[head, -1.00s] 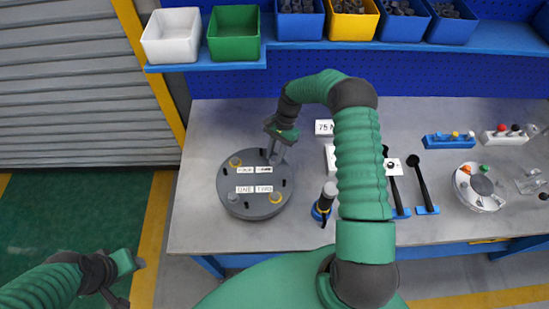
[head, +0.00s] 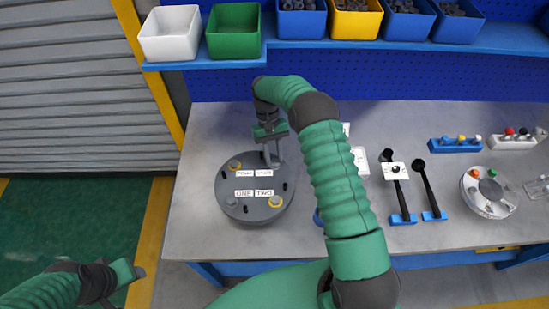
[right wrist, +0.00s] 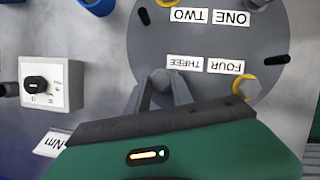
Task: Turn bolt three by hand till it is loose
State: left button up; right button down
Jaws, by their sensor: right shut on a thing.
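The round grey flanged shell (head: 222,190) lies on the bench, with labels ONE, TWO, THREE and FOUR on its top. My right gripper (head: 273,162) reaches down to its back right edge, at the bolt beside the THREE label. In the right wrist view bolt three (right wrist: 162,79) sits between the fingertips, which are shut on it; the fingers partly hide it. Bolt four (right wrist: 248,88), with a yellow ring, stands to the right there. Bolt one (head: 232,202) and bolt two (head: 275,201) are at the shell's front. My left gripper (head: 137,270) hangs clear of the bench at lower left; its jaws are unclear.
A white box with a black knob (right wrist: 48,82) stands beside the shell. Black-handled levers (head: 430,190) and a round fixture (head: 489,192) are to the right. A white bin (head: 168,35) and a green bin (head: 234,32) sit on the shelf behind. The bench left of the shell is clear.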

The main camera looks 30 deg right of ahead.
jog(key=n, duration=0.1)
jog(key=n+h, duration=0.1)
jog(key=n, duration=0.2)
jog(key=shift+w+a+f+n+h, duration=0.1)
jog(key=shift+a+n+h, duration=0.15)
jog(key=shift+n+h, duration=0.05)
jog(key=shift+a+f+n+h+p, duration=0.15)
jog(key=shift+n+h, duration=0.2)
jog(key=shift+n, duration=0.65)
jog(key=shift+r+n+h+p, duration=0.15)
jog(key=shift+n+h, duration=0.2)
jog(key=shift+n, duration=0.65)
jog(key=shift+f, duration=0.15)
jog(key=c, duration=1.5)
grip_release()
jog(key=shift+c, duration=0.2)
jog(key=o, duration=0.4)
jog(key=shift+w, duration=0.1)
jog(key=shift+r, duration=0.2)
jog(key=b+v, duration=0.1)
jog(key=v, duration=1.5)
jog(key=shift+a+r, duration=0.15)
